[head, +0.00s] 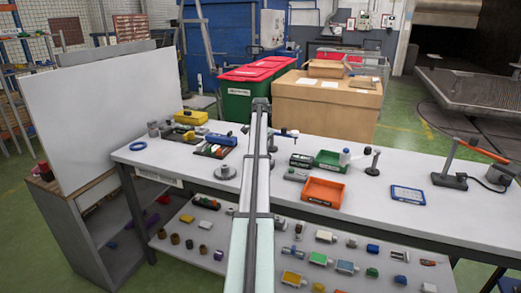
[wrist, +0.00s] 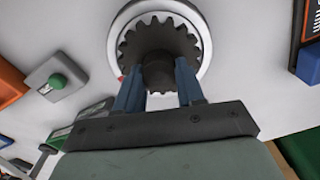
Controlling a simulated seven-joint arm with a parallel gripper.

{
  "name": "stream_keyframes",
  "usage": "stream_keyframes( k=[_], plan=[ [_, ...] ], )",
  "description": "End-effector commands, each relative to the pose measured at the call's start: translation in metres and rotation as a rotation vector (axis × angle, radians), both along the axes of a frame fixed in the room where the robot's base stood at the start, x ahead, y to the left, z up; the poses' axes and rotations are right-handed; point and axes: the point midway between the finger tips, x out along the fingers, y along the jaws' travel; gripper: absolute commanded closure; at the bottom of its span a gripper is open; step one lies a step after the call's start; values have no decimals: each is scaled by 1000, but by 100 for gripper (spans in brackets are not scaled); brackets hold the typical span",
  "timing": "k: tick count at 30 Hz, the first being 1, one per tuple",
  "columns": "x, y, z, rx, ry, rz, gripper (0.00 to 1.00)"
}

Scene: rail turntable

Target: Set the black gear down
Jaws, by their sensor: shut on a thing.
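The black gear (wrist: 155,38) shows in the wrist view at the top centre, with its toothed rim facing the camera. My gripper (wrist: 158,78) has its two blue fingers shut on the gear's dark central hub. Behind the gear is a round white plate (wrist: 205,47) with a grey rim, and the gear looks roughly centred over it. I cannot tell whether the gear touches the plate or hangs just above it. In the head view, I cannot make out the gear or the gripper's fingertips behind my arm.
In the wrist view, a grey box with a green button (wrist: 57,81) and an orange bin (wrist: 9,85) lie left. In the head view, an orange tray (head: 323,193), a green tray (head: 331,161) and a blue-framed panel (head: 408,195) stand on the white table (head: 370,220), with bare patches between.

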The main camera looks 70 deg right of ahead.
Motion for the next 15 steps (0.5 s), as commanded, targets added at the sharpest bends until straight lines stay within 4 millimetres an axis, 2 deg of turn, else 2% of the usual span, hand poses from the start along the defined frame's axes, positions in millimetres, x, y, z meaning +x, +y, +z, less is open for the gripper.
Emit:
stream_keyframes(
  k=[10, 11, 15],
  plan=[
    [0, 0, -2, 0, 0, 0, 100],
    [0, 0, -2, 0, 0, 0, 59],
    [0, 0, -2, 0, 0, 0, 46]
  ],
)
